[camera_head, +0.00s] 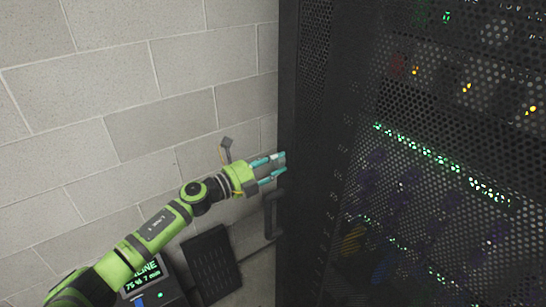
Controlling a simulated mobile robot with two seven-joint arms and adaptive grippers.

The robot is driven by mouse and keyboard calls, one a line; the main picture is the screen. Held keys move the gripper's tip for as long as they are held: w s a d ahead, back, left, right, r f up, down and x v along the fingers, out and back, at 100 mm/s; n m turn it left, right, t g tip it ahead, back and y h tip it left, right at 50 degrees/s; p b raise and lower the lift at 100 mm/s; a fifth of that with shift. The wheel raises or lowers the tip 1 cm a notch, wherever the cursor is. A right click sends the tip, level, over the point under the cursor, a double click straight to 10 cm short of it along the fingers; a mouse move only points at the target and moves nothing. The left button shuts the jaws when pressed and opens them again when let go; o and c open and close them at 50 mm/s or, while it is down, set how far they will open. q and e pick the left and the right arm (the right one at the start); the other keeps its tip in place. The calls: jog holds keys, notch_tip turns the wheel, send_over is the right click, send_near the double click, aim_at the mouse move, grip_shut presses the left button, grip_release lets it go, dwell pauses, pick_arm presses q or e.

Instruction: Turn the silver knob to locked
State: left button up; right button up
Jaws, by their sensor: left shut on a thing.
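My left gripper (279,165), green with teal fingers, reaches in from the left to the near edge of the dark server rack (315,190). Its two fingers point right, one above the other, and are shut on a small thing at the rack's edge. That thing sits where the silver knob would be, but the fingers hide it, and its turn position cannot be read. A dark bent handle (272,215) hangs on the rack edge just below the fingers. My right gripper is not in view.
A pale block wall (120,100) stands behind my arm on the left. A small display box (148,277) and a dark slotted panel (210,265) are low beside my forearm. The rack's perforated door (440,140), with green and amber lights behind it, fills the right.

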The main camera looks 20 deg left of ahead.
pick_arm(q)
jog(key=shift+s+d+f+n+p, duration=0.1)
jog(key=shift+n+p, duration=0.2)
jog(key=shift+n, duration=0.3)
jog(key=shift+s+d+f+n+p, duration=0.1)
jog(key=shift+n+p, duration=0.15)
jog(key=shift+n, duration=0.35)
jog(key=o, duration=1.1)
jog(key=shift+o, duration=0.2)
jog(key=shift+w+r, duration=0.1)
jog(key=shift+s+a, duration=0.2)
jog(key=shift+a, duration=0.1)
jog(key=v, duration=1.1)
jog(key=shift+s, duration=0.25)
